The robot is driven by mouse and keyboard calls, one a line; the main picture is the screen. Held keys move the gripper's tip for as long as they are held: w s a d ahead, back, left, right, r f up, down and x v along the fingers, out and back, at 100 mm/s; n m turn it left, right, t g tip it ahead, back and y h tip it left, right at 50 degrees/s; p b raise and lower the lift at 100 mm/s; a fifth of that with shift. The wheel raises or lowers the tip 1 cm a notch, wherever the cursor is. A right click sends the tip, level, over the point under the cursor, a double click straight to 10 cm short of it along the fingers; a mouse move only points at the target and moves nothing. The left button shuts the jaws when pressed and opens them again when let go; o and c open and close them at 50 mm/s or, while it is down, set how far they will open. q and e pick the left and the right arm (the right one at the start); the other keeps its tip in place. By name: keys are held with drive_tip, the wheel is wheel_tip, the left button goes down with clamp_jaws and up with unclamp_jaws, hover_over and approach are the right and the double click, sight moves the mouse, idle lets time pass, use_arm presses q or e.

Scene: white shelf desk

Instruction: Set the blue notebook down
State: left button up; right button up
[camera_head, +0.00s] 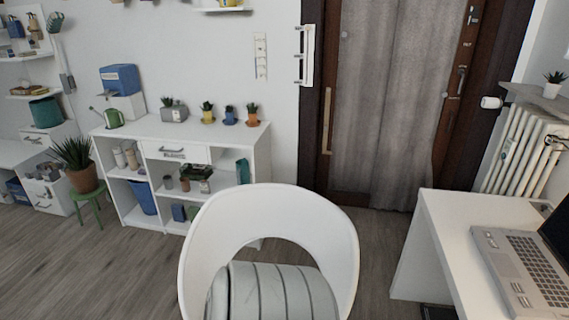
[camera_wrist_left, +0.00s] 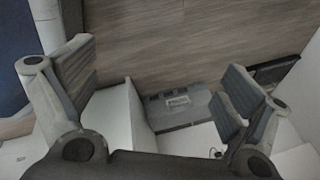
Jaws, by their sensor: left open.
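My left gripper (camera_wrist_left: 155,78) shows in the left wrist view with its two fingers spread wide apart. Nothing is held between them; wood floor and white furniture show in the gap. A dark blue flat surface (camera_wrist_left: 14,62) is cut off by the upper left edge of that view, outside the left finger. I cannot tell whether it is the blue notebook. No notebook can be made out for certain in the head view. Neither gripper shows in the head view, and my right gripper is in no view.
A white chair (camera_head: 340,225) with a grey cushion (camera_head: 275,292) stands close in front. A white shelf unit (camera_head: 222,138) with plants and boxes is behind it. A white desk (camera_head: 440,225) with a laptop (camera_head: 535,270) is at right. A grey box (camera_wrist_left: 182,108) lies below the left gripper.

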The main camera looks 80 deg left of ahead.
use_arm(q)
drive_tip(key=s+d+f+n+g, duration=0.1)
drive_tip(key=s+d+f+n, duration=0.1)
drive_tip(key=s, duration=0.4)
drive_tip(key=s+d+f+n+g, duration=0.1)
drive_tip(key=s+d+f+n, duration=0.1)
drive_tip(key=s, duration=0.4)
drive_tip(key=shift+s+d+n+g, duration=0.3)
drive_tip(key=shift+d+n, duration=0.45)
drive_tip(key=shift+n, duration=0.25)
drive_tip(key=shift+w, duration=0.1)
drive_tip(key=shift+c, duration=0.5)
